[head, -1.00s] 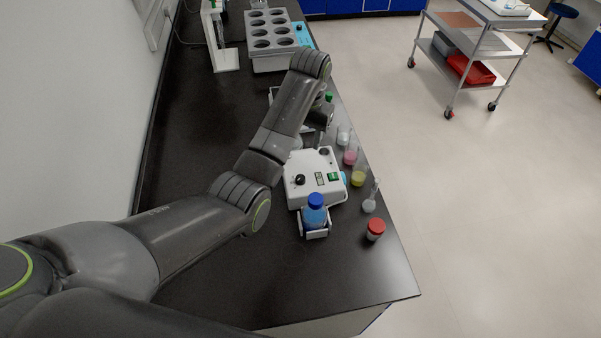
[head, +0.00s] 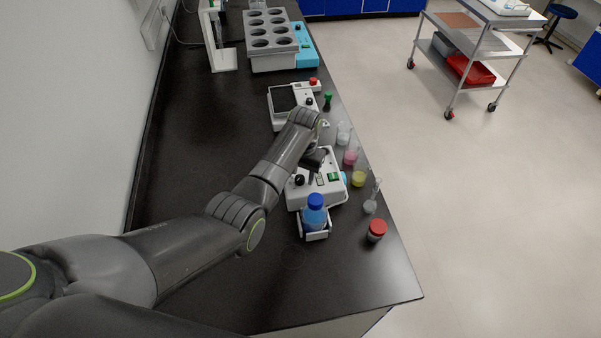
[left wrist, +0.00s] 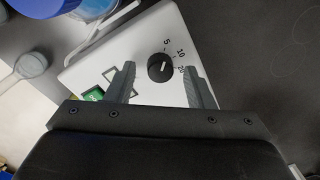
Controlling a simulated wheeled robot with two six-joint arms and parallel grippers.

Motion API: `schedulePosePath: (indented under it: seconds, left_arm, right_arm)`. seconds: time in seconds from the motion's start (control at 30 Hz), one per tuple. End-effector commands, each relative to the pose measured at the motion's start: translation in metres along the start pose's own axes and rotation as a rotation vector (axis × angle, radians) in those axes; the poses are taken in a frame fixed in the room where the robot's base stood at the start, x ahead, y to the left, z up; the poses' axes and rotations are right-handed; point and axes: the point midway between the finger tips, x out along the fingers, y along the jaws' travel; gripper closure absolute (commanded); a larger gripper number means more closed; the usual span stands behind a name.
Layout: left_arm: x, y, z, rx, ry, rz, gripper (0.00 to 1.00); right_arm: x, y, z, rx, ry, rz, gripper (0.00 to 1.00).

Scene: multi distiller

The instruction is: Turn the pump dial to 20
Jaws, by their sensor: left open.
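The white pump (head: 325,197) stands on the black bench below my left gripper. Its black dial (head: 299,180) also shows in the left wrist view (left wrist: 160,67), with the marks 5, 10 and 20 beside it. The white pointer line on the dial points roughly toward the 20 side; its exact setting is hard to tell. My left gripper (left wrist: 160,72) is open, with one finger on each side of the dial in that view. Contact with the dial cannot be seen. In the head view the gripper (head: 314,170) hangs over the pump's top. My right gripper is not in view.
A blue-capped bottle (head: 314,212) stands at the pump's near end. Several small flasks, including a yellow one (head: 359,178), and a red-capped jar (head: 376,230) line the right side. A white device (head: 282,124) stands behind. The bench to the left is clear.

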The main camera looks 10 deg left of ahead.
Motion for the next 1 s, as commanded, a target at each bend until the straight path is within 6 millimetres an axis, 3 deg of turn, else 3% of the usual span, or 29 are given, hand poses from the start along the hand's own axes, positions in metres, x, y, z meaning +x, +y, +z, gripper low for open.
schedulePosePath:
  seconds: [0.37,0.7,1.0]
  left_arm:
    - [0.0049,-0.0002,0.0001,0.000,0.000,0.000,0.52]
    - [0.0047,-0.0003,0.0001,0.000,0.000,0.000,0.95]
    - [0.0033,-0.0004,0.0001,0.031,0.001,-0.001,0.96]
  right_arm:
    - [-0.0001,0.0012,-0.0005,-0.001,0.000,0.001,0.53]
    - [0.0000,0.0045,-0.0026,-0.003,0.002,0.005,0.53]
    - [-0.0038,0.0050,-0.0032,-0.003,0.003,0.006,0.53]
